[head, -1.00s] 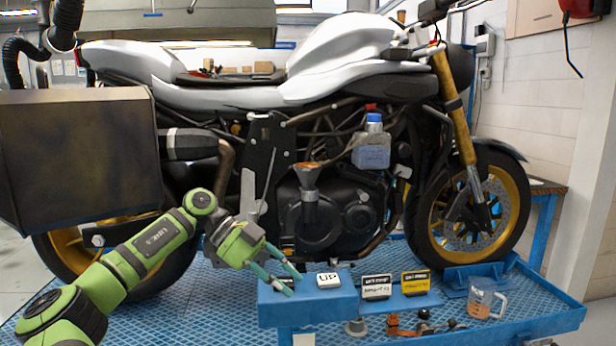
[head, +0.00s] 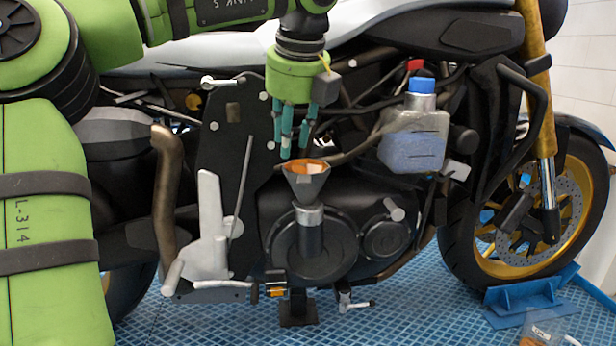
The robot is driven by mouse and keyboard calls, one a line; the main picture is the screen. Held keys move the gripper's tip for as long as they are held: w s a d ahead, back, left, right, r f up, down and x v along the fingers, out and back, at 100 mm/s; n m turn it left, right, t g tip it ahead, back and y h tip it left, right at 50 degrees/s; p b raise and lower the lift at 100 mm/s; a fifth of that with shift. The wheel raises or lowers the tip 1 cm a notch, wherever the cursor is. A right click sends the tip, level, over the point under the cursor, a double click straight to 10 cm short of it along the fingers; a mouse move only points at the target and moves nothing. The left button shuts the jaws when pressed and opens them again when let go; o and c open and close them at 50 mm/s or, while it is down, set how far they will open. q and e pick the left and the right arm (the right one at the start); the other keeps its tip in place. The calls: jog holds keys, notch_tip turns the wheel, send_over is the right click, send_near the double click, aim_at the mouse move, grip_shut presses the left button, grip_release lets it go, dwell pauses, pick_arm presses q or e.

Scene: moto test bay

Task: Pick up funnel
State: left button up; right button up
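The funnel (head: 306,186) is a dark grey cone with an orange inside. It stands upright in a silver neck on the motorcycle's engine, in the middle of the head view. My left gripper (head: 294,146) points down just above the funnel's rim, slightly to the left in the picture. Its teal fingers are apart with nothing seen between them. Whether a fingertip touches the rim cannot be told. My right gripper is not in view.
A translucent bottle (head: 413,140) with a blue cap is on the motorcycle, right of the funnel. A dark frame plate (head: 232,130) and a silver lever (head: 212,225) are at left. A blue wheel chock (head: 530,300) and a measuring cup (head: 545,330) are at lower right.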

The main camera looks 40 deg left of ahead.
aim_at(285, 169)
pick_arm(q)
jog(key=p+x, duration=0.2)
jog(key=x, duration=0.3)
jog(key=shift+a+f, duration=0.25)
jog(key=shift+w+a+f, duration=0.15)
jog(key=shift+f, duration=0.15)
jog(key=shift+r, duration=0.1)
grip_shut()
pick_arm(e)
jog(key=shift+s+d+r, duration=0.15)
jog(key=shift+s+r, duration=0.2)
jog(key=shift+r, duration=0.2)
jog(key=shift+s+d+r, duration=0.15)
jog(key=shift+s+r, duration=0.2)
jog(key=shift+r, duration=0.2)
